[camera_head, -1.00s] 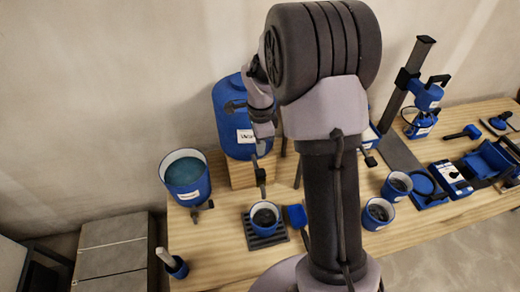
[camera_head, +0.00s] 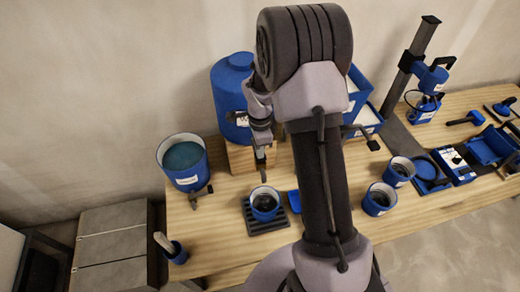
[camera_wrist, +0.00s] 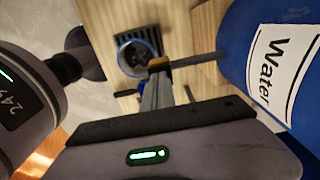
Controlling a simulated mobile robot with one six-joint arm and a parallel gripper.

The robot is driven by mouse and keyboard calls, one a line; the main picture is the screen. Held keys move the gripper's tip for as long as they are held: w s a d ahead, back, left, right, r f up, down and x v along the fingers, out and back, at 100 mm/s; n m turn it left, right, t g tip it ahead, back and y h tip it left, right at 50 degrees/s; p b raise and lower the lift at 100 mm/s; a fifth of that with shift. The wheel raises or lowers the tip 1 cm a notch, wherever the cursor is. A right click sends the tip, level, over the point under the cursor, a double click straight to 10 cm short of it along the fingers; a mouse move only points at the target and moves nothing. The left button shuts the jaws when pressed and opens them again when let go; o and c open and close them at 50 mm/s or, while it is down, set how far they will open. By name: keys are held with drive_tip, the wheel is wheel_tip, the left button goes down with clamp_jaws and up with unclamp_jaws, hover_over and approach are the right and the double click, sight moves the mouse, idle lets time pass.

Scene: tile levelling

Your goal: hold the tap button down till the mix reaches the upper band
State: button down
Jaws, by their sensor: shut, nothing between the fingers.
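The blue water tank (camera_head: 228,88) stands on a wooden block (camera_head: 240,158); its "Water" label fills the right of the wrist view (camera_wrist: 285,60). Its tap (camera_wrist: 195,60) reaches out leftward in the wrist view, with a brownish part near its end. I cannot make out the button clearly. The mixing cup (camera_head: 265,203) stands on a dark slatted stand (camera_head: 262,222), below the tap; it also shows in the wrist view (camera_wrist: 134,57). Its inside looks dark; no band or level is readable. My gripper (camera_wrist: 157,78) is shut and empty, its tips close to the tap's end; contact is unclear.
A blue bucket of teal liquid (camera_head: 184,157) stands left of the tank. Two blue cups (camera_head: 380,199) (camera_head: 399,171) stand right of my arm. A blue box (camera_head: 453,167) and a tall stand (camera_head: 410,65) are further right.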

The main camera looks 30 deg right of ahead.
wheel_tip(320, 180, down, 2)
drive_tip(key=shift+b, duration=0.8)
drive_tip(key=shift+s+r, duration=0.2)
drive_tip(key=shift+w+f, duration=0.1)
drive_tip(key=shift+s+a+f, duration=0.1)
drive_tip(key=shift+s+f, duration=0.05)
drive_tip(key=shift+s, duration=0.05)
idle(1.4)
idle(1.2)
wheel_tip(320, 180, up, 15)
drive_tip(key=p, duration=0.5)
drive_tip(key=shift+w+f+p, duration=0.2)
drive_tip(key=shift+w+p, duration=0.1)
